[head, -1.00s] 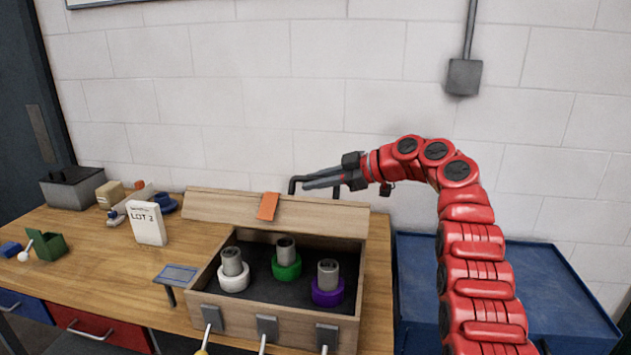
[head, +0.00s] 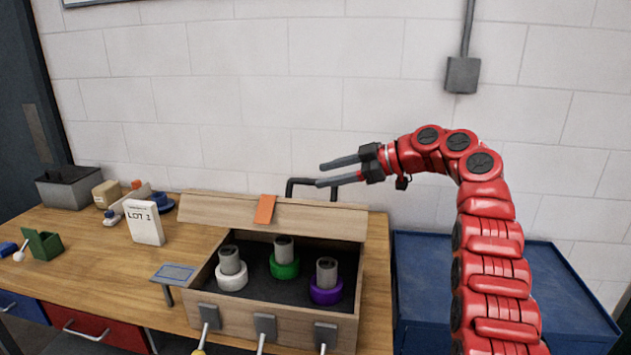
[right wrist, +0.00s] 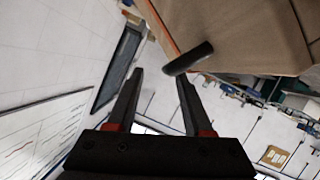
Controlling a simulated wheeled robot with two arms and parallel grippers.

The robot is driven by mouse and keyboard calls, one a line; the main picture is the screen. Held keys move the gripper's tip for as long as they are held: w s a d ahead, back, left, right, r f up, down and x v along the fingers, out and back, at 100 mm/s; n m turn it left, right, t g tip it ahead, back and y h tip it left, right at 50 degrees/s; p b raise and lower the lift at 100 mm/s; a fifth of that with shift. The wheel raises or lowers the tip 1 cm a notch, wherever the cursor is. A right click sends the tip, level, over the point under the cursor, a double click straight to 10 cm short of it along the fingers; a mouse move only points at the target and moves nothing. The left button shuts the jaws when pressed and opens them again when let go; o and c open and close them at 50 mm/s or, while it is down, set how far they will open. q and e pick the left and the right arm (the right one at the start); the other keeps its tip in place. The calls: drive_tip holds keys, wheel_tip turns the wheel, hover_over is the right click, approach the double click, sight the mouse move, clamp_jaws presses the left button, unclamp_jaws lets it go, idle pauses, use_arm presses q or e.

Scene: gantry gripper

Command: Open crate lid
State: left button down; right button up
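The wooden crate (head: 290,318) stands on the bench with its lid (head: 325,219) raised and tilted back, so the inside shows. An orange tab (head: 265,209) hangs on the lid. A black bar handle (head: 300,181) rises behind the lid's top edge; it also shows in the right wrist view (right wrist: 190,58). My right gripper (head: 321,175) is open and empty, its fingers apart at the handle's right part. In the right wrist view the handle's end lies close to one fingertip; I cannot tell whether they touch. My left gripper is out of view.
Grey cylinders with white (head: 232,275), green (head: 285,264) and purple (head: 326,289) collars stand in the crate. A LOT card (head: 145,222), a small stand (head: 173,274) and a green box (head: 44,244) are to the left. A blue cabinet (head: 560,280) stands right.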

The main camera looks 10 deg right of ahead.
drive_tip(key=b+v, duration=0.1)
drive_tip(key=v, duration=0.6)
drive_tip(key=shift+s+d, duration=0.15)
drive_tip(key=shift+d, duration=0.2)
drive_tip(key=p+v, duration=0.2)
drive_tip(key=v, duration=0.3)
drive_tip(key=shift+s+d+r, duration=0.15)
drive_tip(key=shift+d+r, duration=0.1)
drive_tip(key=shift+d, duration=0.05)
